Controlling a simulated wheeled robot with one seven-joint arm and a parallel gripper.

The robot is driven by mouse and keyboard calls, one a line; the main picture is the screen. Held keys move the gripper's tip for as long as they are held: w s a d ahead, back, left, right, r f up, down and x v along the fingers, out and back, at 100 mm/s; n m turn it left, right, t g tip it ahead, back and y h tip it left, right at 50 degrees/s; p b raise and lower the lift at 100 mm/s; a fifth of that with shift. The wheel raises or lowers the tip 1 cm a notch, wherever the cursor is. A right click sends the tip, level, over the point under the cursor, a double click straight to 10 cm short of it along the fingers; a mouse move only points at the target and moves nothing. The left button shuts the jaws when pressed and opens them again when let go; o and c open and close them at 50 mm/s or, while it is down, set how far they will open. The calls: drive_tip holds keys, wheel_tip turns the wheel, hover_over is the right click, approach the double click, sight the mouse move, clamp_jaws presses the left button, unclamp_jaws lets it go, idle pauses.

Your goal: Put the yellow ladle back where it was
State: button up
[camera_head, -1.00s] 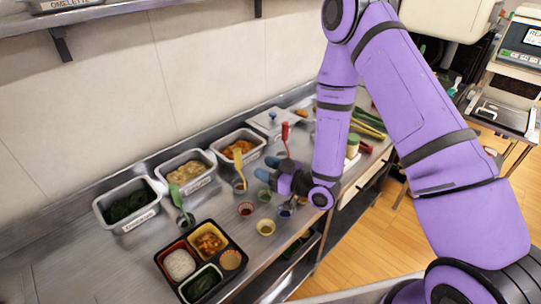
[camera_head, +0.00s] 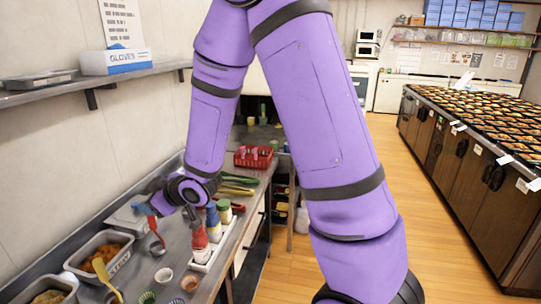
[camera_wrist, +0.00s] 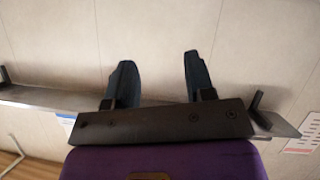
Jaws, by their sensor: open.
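The yellow ladle (camera_head: 104,275) shows at the bottom left of the head view. My gripper (camera_head: 145,208) is open and empty, above the counter and beyond the ladle, near the red ladle (camera_head: 156,232). Only part of its blue fingers shows there. In the wrist view its two dark fingers (camera_wrist: 158,75) stand apart with only wall between them. The yellow ladle is not in the wrist view.
Bottles with red and blue parts (camera_head: 213,222) stand in a white holder close to my gripper. Small bowls (camera_head: 163,275) sit at the front of the counter. A red basket (camera_head: 254,157) is farther back. A wall shelf (camera_head: 140,75) runs above the counter.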

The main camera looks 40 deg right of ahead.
drive_tip(key=s+d+r+m+h, duration=0.35)
drive_tip(key=s+d+r, duration=0.2)
drive_tip(key=r, duration=0.35)
drive_tip(key=s+d+r+m+g, duration=0.1)
drive_tip(key=s+d+r+g, duration=0.1)
drive_tip(key=s, duration=0.6)
drive_tip(key=s+d+r+m+g+h, duration=0.1)
drive_tip(key=s+d+r+m+g, duration=0.1)
drive_tip(key=s+r, duration=0.3)
drive_tip(key=s+d+r+m+g+h, duration=0.1)
drive_tip(key=s+d+r+m+g, duration=0.1)
drive_tip(key=s, duration=1.1)
drive_tip(key=shift+d+r, duration=0.2)
drive_tip(key=shift+r, duration=0.45)
drive_tip(key=shift+w, duration=0.1)
